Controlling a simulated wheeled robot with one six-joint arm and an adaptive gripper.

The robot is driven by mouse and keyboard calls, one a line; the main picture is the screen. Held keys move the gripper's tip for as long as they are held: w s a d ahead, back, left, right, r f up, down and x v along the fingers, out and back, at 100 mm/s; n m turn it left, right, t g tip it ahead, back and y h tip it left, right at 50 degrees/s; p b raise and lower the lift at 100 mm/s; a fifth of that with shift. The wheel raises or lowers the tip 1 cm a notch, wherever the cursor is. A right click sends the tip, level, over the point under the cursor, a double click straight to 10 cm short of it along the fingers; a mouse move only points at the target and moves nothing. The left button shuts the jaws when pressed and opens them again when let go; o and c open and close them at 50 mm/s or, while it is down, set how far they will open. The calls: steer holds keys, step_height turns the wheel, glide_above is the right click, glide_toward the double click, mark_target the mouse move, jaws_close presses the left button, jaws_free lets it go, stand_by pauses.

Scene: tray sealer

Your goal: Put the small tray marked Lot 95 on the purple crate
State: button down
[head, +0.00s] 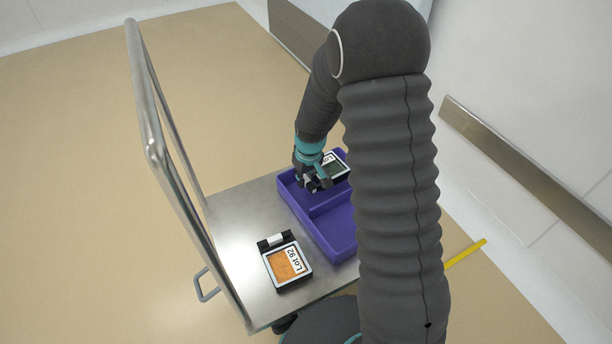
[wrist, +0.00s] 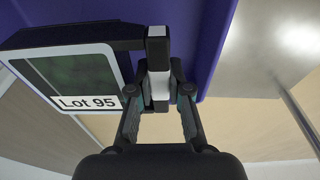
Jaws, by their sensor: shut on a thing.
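In the head view the tray (head: 334,168) shows at the far end of the purple crate (head: 333,227), partly hidden behind my arm. My gripper (head: 314,183) is over that end of the crate. The purple crate also fills the top of the wrist view (wrist: 215,30). I cannot tell whether the tray touches the crate.
A second small tray marked Lot 92 (head: 287,264), with orange content, lies on the metal cart (head: 235,215) left of the crate. The cart's upright push handle (head: 165,165) stands at its left. A wall with a rail (head: 530,165) is at the right.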

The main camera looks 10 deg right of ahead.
mark_target(305, 196)
steer(key=shift+f+b, duration=1.55)
steer(key=shift+f, duration=0.95)
steer(key=shift+s, duration=0.1)
steer(key=c, duration=1)
jaws_free()
steer(key=c, duration=0.3)
steer(key=shift+c, duration=0.2)
steer(key=shift+r, duration=0.1)
